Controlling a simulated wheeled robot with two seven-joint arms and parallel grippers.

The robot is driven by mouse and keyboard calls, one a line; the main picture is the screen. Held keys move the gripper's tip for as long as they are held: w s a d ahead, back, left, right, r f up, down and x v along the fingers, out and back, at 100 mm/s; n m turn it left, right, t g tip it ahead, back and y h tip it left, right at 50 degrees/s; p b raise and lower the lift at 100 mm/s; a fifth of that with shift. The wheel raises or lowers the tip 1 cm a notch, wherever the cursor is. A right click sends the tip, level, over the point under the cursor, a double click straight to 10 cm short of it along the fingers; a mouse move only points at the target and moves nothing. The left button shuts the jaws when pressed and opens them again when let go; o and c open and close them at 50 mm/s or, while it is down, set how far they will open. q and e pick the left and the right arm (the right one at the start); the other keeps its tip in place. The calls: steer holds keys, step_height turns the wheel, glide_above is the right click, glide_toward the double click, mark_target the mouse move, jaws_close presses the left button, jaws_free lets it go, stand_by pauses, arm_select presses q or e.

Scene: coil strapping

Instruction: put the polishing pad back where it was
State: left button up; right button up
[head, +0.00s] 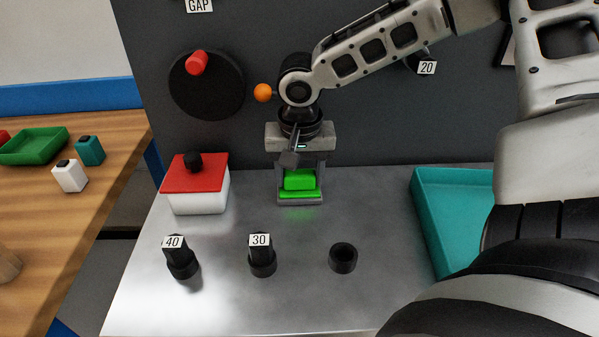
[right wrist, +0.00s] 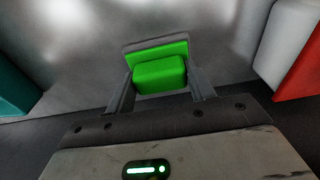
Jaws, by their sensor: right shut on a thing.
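The polishing pad appears to be the bright green block (head: 300,180) with a flat green base and a thin grey layer under it. My right gripper (head: 300,193) is shut on it, with one finger on each side. The pad is low over the metal bench top (head: 300,295), near the back panel; I cannot tell whether it touches the bench. In the right wrist view the green block (right wrist: 160,76) sits between the fingers of the right gripper (right wrist: 160,86). My left gripper is not in view.
A red-lidded white box (head: 196,197) stands left of the gripper. In front are black posts labelled 40 (head: 181,260) and 30 (head: 262,258), and an empty black holder (head: 343,258). A teal tray (head: 428,220) is right. The dark panel (head: 255,45) carries a black disc (head: 205,95).

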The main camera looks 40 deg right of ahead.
mark_target(300, 192)
steer(key=o, duration=1.2)
steer(key=r, duration=0.8)
steer(key=s+a+r+p, duration=0.1)
steer(key=r, duration=0.3)
